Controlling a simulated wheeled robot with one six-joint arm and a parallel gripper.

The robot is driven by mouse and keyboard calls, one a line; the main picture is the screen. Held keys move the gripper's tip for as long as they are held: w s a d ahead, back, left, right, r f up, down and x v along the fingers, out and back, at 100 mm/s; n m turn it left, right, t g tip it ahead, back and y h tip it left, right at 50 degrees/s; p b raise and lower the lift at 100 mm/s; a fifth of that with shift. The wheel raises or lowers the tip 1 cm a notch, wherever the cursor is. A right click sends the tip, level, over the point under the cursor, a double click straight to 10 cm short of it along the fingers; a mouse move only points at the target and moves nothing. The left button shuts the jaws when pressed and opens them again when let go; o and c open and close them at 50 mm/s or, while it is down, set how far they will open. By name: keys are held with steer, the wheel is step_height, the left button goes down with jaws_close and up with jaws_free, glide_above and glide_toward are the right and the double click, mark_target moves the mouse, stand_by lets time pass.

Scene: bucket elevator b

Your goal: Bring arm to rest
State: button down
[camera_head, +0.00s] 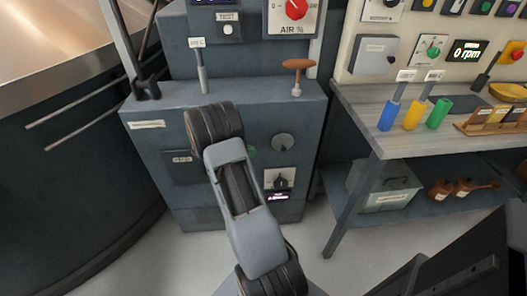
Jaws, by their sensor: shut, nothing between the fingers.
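My arm (243,205) rises from the bottom middle of the head view. Its grey link leans up and to the left between two dark ribbed joints. The upper joint (214,125) shows in front of the grey-blue machine cabinet (150,155) and hides part of its face. I cannot tell whether it touches the cabinet. The rest of the arm beyond that joint does not show, and I cannot make out my gripper.
A workbench (365,115) at right holds blue (388,117), yellow (414,114) and green (438,113) cylinders. A grey box (385,190) sits on its lower shelf. A large dark round vessel (70,160) stands at left. Clear floor (325,255) shows between cabinet and bench.

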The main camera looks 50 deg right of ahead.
steer(key=v, duration=0.3)
steer(key=shift+w+a, duration=0.1)
steer(key=shift+w, duration=0.05)
steer(key=s+a+m+t+y+p, duration=0.25)
steer(key=s+a+m+y, duration=0.35)
steer(key=a, duration=0.4)
steer(key=s+a+r+m+t+y+p, duration=0.1)
steer(key=a+r+p, duration=0.3)
steer(key=r, duration=0.5)
steer(key=s+a+r+m+t+y+p, duration=0.2)
steer(key=s+a+r+t+p, duration=0.1)
steer(key=a+r, duration=0.6)
steer(key=s+a+r+m+t+y+p, duration=0.2)
steer(key=a+r+t+p, duration=0.2)
steer(key=r, duration=0.6)
steer(key=a+p, duration=0.2)
steer(key=p, duration=0.1)
steer(key=shift+a+r, duration=0.2)
steer(key=shift+a, duration=0.1)
